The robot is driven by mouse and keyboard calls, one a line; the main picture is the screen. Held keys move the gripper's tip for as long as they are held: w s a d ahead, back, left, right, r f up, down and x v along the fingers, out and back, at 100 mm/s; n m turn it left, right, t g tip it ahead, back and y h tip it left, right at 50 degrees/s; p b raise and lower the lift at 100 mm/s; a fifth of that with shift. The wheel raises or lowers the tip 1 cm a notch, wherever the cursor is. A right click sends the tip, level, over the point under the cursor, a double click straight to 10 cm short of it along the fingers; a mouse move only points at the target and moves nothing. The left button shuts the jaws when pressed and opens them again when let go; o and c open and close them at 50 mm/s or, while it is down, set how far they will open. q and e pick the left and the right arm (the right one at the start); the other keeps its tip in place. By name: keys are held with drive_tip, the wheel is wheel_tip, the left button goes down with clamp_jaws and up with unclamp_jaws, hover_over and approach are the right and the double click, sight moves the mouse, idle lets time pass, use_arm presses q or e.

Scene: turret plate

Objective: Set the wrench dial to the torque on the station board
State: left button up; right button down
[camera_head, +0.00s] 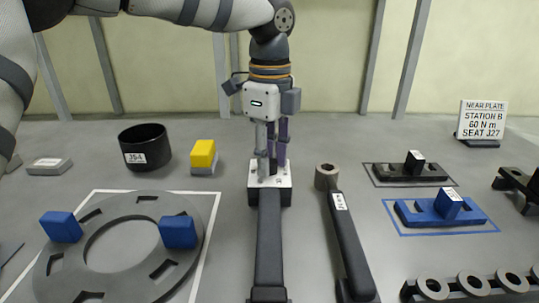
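The station board (482,120) stands at the back right and reads NEAR PLATE, STATION B, 60 N m, SEAT J27. A dark bar-shaped wrench (269,240) points towards me in the middle of the table. A white-topped block (256,182) is at its far end. My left gripper (271,176) points straight down over this block, with its fingertips at or just above the white top. The fingers hide the middle of the block, so I cannot see a dial setting or whether they hold anything. My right gripper is not in view.
A second, labelled wrench (349,245) lies close on the right. A grey slotted ring (78,262) with two blue blocks is at left. Behind are a black cup (145,146) and a yellow-topped block (203,154). Blue (420,216) and black (395,174) fixtures and a holed rack (455,293) are at right.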

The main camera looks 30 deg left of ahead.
use_arm(q)
clamp_jaws()
drive_tip(key=n, duration=1.1)
drive_tip(key=shift+n, duration=0.3)
idle(0.4)
drive_tip(key=o, duration=0.7)
unclamp_jaws()
